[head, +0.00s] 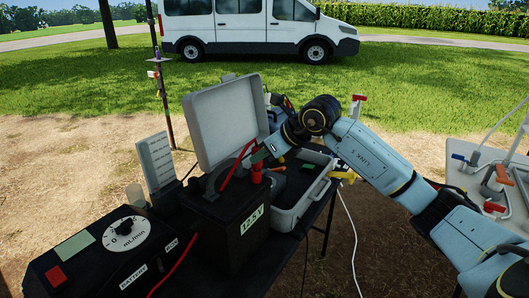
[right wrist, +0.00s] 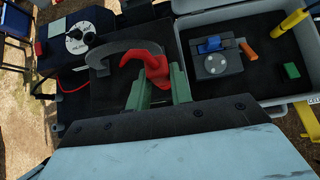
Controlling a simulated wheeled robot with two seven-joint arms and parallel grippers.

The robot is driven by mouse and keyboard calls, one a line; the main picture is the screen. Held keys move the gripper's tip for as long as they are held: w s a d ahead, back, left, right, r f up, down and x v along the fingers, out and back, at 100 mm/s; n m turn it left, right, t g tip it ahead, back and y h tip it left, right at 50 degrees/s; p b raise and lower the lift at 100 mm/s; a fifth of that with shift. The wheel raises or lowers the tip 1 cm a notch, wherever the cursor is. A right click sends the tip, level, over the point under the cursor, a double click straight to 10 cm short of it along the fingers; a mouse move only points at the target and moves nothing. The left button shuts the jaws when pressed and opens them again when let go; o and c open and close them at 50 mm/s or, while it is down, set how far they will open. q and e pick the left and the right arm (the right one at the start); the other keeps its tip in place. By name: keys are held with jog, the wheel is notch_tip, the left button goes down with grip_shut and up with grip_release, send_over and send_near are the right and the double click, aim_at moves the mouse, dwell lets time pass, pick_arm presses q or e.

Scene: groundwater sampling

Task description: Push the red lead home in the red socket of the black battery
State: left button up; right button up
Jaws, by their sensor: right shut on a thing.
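The black battery (head: 205,222) with a 12.5 V label stands on the dark table in the head view. The red lead's plug (head: 257,174) is upright over the battery's right top edge, and its red cable (head: 233,168) bends down to the left. My right gripper (head: 259,157) is shut on the red lead from above. In the right wrist view, the red lead (right wrist: 150,66) sits between the green fingers of my right gripper (right wrist: 160,88). The red socket is hidden, so I cannot tell how far the plug is in. My left gripper is out of view.
An open grey case (head: 222,120) stands behind the battery; its tray (right wrist: 245,55) holds a device and small parts. A pump controller with a dial (head: 125,232) is at front left. A pale table (head: 460,178) with tools is at right.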

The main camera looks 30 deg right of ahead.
jog(key=o, duration=1)
jog(key=shift+s+d+f, duration=0.1)
jog(key=shift+d+f, duration=0.25)
jog(key=shift+f, duration=0.3)
jog(key=shift+a, duration=0.15)
jog(key=v, duration=0.9)
jog(key=d+v, duration=0.1)
jog(key=v, duration=0.3)
jog(key=shift+s+d+b, duration=0.15)
jog(key=shift+s+b, duration=0.05)
jog(key=shift+b, duration=0.1)
